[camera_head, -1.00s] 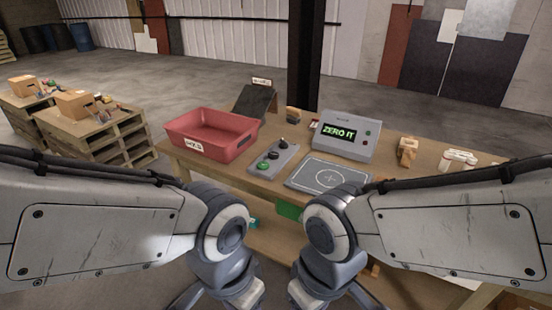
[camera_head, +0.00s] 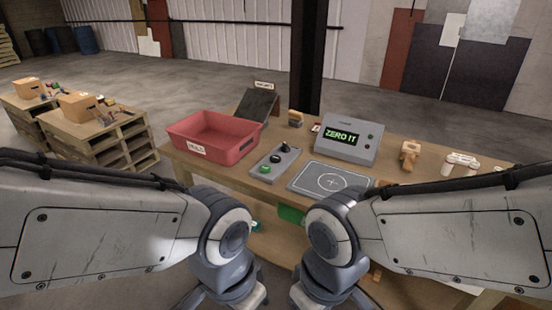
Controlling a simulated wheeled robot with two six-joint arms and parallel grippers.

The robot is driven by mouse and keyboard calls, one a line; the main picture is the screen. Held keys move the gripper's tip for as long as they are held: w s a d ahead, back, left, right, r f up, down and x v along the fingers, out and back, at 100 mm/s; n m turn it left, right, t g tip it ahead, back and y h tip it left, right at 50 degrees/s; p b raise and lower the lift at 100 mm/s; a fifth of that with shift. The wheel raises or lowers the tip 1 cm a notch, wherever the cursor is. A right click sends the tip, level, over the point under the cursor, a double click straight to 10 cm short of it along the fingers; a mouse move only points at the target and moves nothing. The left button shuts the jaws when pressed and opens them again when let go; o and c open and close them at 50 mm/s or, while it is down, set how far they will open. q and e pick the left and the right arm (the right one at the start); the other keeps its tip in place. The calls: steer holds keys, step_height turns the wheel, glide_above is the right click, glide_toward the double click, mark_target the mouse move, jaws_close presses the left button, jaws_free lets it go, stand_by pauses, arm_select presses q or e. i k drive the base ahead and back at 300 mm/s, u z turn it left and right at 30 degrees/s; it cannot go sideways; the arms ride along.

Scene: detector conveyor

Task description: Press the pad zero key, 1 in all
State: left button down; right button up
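The pad (camera_head: 308,181), a flat grey plate with a circle and cross, lies on the wooden bench. Left of it is a grey key box (camera_head: 272,166) with a green key (camera_head: 264,169) and two dark knobs or keys; I cannot read any labels. Behind the pad stands a grey display unit (camera_head: 349,150) whose screen reads "ZERO IT" in green; small green and red spots are on its right side. My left gripper (camera_head: 235,298) and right gripper (camera_head: 312,298) are low at the bottom edge, in front of the bench and apart from the keys. Their fingertips are cut off.
A red tray (camera_head: 243,152) stands on the bench left of the key box, with a dark sloped board (camera_head: 256,105) behind it. A wooden block (camera_head: 409,154) and white items (camera_head: 460,163) are at the right. Pallets with boxes stand at far left.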

mark_target(274, 159)
steer(key=z, duration=0.4)
steer(key=i, duration=1.25)
steer(key=u, duration=0.6)
